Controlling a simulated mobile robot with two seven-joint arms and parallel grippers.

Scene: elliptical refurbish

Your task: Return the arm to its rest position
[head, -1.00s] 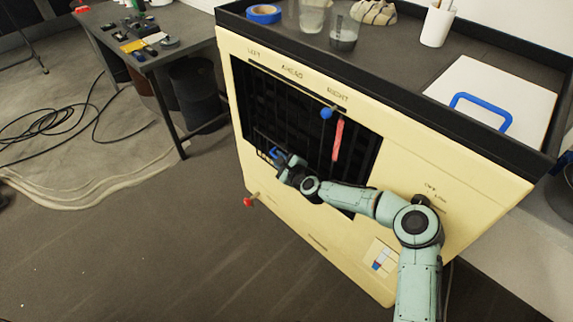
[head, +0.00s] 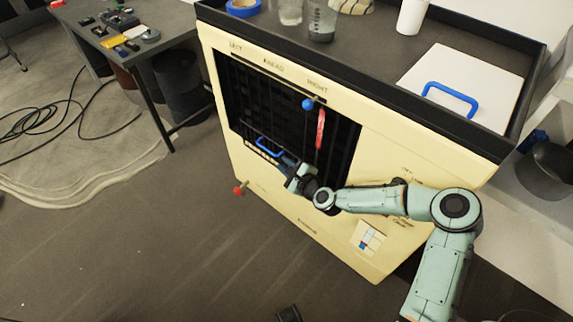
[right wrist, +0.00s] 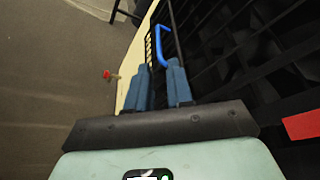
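My right arm (head: 375,200) reaches in from the lower right across the front of the cream cabinet (head: 250,180). Its gripper (head: 288,168) is just in front of the lower part of the dark barred opening, right of a blue handle (head: 268,147). In the right wrist view the two blue-grey fingers (right wrist: 160,82) stand apart with a gap and nothing between them. The blue handle (right wrist: 160,45) is beyond the fingertips. A small dark part (head: 288,313) at the bottom edge may be my left gripper; its fingers cannot be made out.
A red knob (head: 239,189) sticks out at the cabinet's lower left. A blue ball (head: 308,104) and a red strip (head: 320,128) are on the bars. A white lid with a blue handle (head: 450,98) lies on top.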

